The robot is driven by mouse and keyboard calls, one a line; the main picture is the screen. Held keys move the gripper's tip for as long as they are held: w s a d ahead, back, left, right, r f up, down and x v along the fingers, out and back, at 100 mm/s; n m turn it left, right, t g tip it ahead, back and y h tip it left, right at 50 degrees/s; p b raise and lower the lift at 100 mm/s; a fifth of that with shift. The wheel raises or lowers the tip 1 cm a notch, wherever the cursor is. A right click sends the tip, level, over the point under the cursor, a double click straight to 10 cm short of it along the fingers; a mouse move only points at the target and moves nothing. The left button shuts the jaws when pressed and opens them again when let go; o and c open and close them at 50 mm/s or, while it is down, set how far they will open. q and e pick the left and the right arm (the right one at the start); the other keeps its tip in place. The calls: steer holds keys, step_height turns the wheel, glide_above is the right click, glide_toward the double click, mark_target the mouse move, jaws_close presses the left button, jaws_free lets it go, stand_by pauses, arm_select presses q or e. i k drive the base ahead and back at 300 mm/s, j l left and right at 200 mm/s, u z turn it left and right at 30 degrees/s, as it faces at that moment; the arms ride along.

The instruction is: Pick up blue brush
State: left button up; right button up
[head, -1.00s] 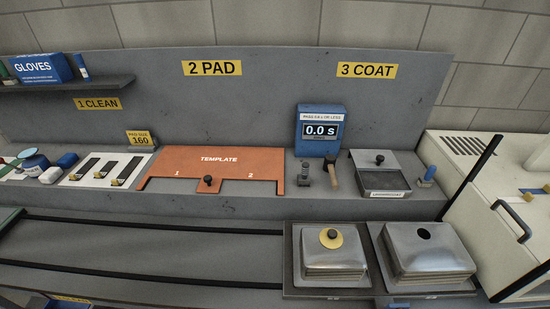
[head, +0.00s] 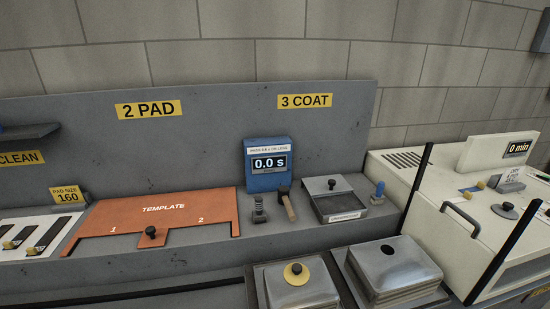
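A small upright blue piece, which looks like the blue brush (head: 379,189), stands on the grey ledge just right of the lidded metal coating tray (head: 335,198). It is small in the head view, so its bristles cannot be made out. Nothing is holding it. Neither of my grippers is in the head view.
An orange template (head: 150,222) lies further left. Two metal blocks (head: 300,288) sit in front. A cream machine (head: 440,210) with black posts is at right.

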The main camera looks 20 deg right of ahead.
mark_target(377, 198)
steer(key=z, duration=1.35)
